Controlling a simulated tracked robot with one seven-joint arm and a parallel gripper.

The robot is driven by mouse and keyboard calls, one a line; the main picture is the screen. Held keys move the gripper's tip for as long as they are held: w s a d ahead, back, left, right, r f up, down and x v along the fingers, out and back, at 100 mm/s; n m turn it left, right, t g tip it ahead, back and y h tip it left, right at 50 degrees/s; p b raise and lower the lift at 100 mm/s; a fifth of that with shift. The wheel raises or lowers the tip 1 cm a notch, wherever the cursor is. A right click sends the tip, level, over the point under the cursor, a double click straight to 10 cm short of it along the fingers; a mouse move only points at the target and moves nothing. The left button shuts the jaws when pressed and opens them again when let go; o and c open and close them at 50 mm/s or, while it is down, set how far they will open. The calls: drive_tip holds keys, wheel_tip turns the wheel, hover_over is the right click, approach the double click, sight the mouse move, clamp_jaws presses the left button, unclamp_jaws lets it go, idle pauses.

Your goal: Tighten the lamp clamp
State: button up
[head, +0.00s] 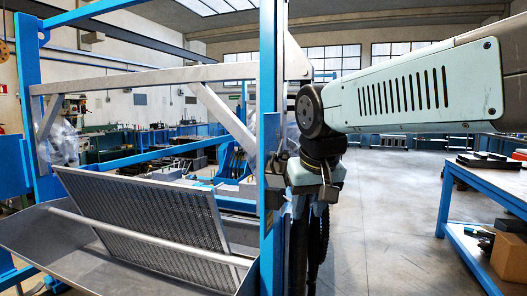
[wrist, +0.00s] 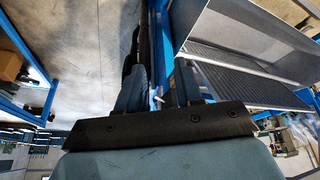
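My gripper (wrist: 160,78) shows in the wrist view with its two dark fingers apart. A small pale pin or lever (wrist: 158,99) lies in the gap between them, and I cannot tell whether either finger touches it. In the head view my gripper hangs below the wrist, close to the right side of the blue post (head: 270,90). A small dark grey fitting (head: 277,166) sits on this post beside my gripper; it may be the lamp clamp, but I cannot tell for sure. No lamp is clearly visible. The fingertips are partly hidden in the head view.
A perforated sieve panel (head: 150,215) leans in a grey metal trough (head: 85,265) left of the post. A blue workbench (head: 490,180) with boxes stands at the right. The concrete floor (head: 385,220) between post and bench is clear.

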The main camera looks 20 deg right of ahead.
drive_tip(key=w+a+r+m+g+h, duration=0.15)
drive_tip(key=w+r+m, duration=0.25)
drive_tip(key=w+r, duration=0.65)
drive_tip(key=w+a+r+m+g+h, duration=0.1)
drive_tip(key=w+a+r+m+h, duration=0.15)
drive_tip(key=w+r, duration=0.75)
drive_tip(key=shift+m+y, duration=0.25)
drive_tip(key=shift+y, duration=0.05)
drive_tip(key=x, duration=0.9)
drive_tip(key=a+x, duration=0.1)
drive_tip(key=x, duration=0.4)
drive_tip(key=shift+w+f, duration=0.2)
drive_tip(key=shift+w, duration=0.05)
clamp_jaws()
